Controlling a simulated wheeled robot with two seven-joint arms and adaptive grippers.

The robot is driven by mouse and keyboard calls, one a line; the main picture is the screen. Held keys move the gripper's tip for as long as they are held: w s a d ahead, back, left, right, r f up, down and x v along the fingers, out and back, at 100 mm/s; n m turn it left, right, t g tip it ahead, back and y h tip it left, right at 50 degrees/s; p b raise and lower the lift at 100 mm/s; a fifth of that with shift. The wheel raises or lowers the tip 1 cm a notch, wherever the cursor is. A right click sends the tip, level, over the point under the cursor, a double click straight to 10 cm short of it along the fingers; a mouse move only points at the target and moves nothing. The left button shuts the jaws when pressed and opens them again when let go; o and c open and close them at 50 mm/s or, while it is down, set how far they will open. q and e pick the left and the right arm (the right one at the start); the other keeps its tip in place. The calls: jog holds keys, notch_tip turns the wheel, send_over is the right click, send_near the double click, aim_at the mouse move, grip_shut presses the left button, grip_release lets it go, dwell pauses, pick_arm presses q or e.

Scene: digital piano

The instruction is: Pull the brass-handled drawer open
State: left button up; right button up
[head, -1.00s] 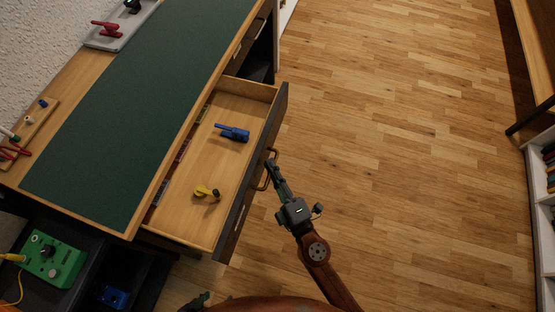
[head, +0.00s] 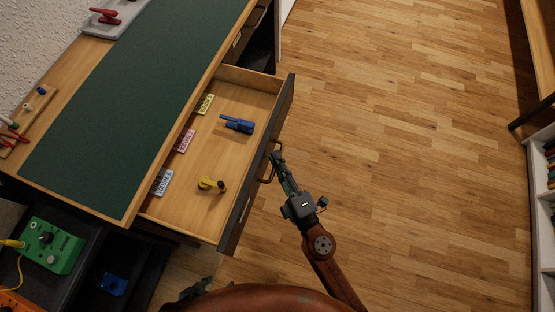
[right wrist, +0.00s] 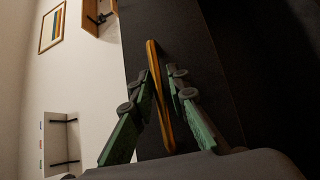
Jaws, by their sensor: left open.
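The drawer (head: 214,228) stands pulled out from under the green-topped desk, its inside in plain view. Its brass handle (head: 264,180) is on the dark front panel. My right gripper (head: 277,158) is at the handle, its arm coming from below. In the right wrist view the green fingers of my right gripper (right wrist: 161,72) lie on both sides of the brass handle (right wrist: 164,115), tips close against it. My left gripper (head: 197,288) is low in the head view, partly hidden by my own body, open and away from the drawer.
The drawer holds a blue clamp-like tool (head: 238,125), a yellow piece (head: 211,184) and coloured labelled cards (head: 163,181). A green pedal box (head: 51,245) sits at lower left. The wooden floor (head: 410,150) right of the drawer is clear; a white shelf (head: 540,210) stands far right.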

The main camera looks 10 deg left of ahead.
jog(key=shift+d, duration=0.1)
jog(key=v, duration=1.2)
jog(key=shift+f, duration=0.1)
dwell(0.3)
